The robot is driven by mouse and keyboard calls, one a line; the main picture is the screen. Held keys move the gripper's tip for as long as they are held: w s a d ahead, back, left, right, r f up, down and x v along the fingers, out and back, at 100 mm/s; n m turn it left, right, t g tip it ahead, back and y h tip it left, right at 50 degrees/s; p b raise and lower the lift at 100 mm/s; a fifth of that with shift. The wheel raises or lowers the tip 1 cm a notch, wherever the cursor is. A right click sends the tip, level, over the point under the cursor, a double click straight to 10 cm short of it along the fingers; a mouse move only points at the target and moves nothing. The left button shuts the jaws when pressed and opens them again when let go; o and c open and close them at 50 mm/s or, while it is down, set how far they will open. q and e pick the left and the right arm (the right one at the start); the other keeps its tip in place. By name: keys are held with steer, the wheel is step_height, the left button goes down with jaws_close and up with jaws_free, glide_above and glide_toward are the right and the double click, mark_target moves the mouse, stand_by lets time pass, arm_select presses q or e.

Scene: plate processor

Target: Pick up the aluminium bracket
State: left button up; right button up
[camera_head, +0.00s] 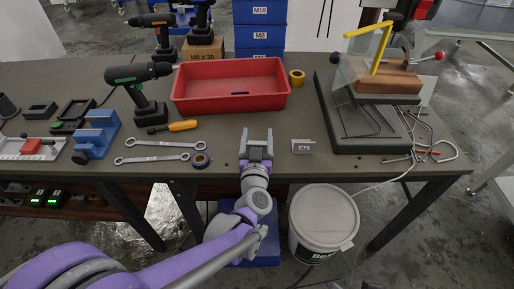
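The aluminium bracket (303,147) is a small light-grey piece near the front edge of the workbench, right of centre in the head view. My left gripper (256,138) reaches over the front edge of the bench, just left of the bracket and apart from it. Its two fingers are spread and point toward the back of the bench, with nothing between them. My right gripper is not in view.
A red tray (230,98) lies behind my gripper. A dark stand (362,122) with hex keys (425,145) is on the right. A white bucket (323,222) stands below the front edge.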

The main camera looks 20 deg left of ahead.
arm_select(q)
steer(key=c, duration=0.5)
steer(key=shift+r, duration=0.1)
